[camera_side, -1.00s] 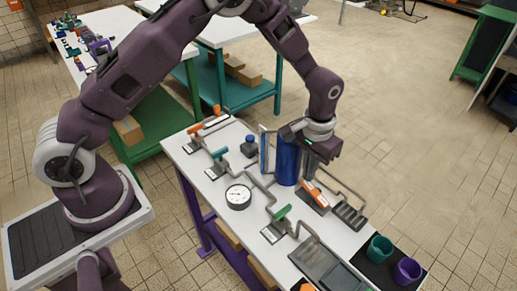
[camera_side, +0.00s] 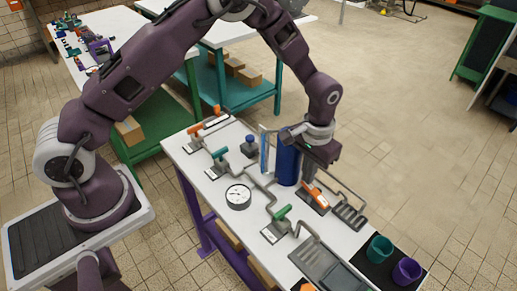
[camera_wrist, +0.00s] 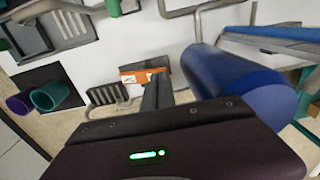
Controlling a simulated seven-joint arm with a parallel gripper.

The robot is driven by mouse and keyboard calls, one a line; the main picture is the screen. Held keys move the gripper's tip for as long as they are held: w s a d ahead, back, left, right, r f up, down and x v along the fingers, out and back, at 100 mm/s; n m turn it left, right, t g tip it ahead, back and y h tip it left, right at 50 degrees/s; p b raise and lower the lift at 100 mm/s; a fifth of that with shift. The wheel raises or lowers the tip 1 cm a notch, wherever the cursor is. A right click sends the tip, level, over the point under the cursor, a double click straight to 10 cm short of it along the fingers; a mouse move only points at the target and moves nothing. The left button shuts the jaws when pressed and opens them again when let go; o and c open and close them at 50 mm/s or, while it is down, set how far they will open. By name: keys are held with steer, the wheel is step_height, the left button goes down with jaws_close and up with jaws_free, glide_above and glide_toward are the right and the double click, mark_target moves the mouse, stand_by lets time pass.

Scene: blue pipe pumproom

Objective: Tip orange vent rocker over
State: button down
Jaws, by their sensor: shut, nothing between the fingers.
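The orange vent rocker (camera_side: 316,195) sits on a dark base on the white bench, just right of the blue cylinder. In the wrist view the orange rocker (camera_wrist: 133,76) lies just beyond my fingertips, which hide part of it. My gripper (camera_side: 307,180) points down over the rocker's far end, beside the blue cylinder, with its fingers shut and empty. In the wrist view the shut fingers of my gripper (camera_wrist: 160,85) overlap the right part of the rocker. I cannot tell whether they touch it.
The blue cylinder (camera_side: 287,163) stands close to my fingers. A grey slotted vent (camera_side: 349,214) is right of the rocker. Grey pipes, a round gauge (camera_side: 238,196) and a green-handled valve (camera_side: 281,213) are nearby. Teal (camera_side: 379,249) and purple (camera_side: 406,271) cups stand at the bench's end.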

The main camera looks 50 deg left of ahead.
steer(key=shift+f, duration=0.15)
step_height(320, 180, up, 9)
steer(key=shift+f, duration=0.2)
stand_by(0.6)
steer(key=s+a+r+t, duration=0.1)
steer(key=s+a+r, duration=0.2)
steer(key=s+r, duration=0.35)
steer(key=s+a+r+t, duration=0.1)
steer(key=s+a+r, duration=0.2)
steer(key=r, duration=0.6)
steer(key=s+a+r+t, duration=0.1)
steer(key=s+a, duration=0.1)
steer(key=s, duration=0.7)
steer(key=s+a+r+t, duration=0.2)
steer(key=s+a, duration=0.1)
steer(key=s, duration=0.6)
steer(key=shift+r+t, duration=0.15)
steer(key=shift+t, duration=0.15)
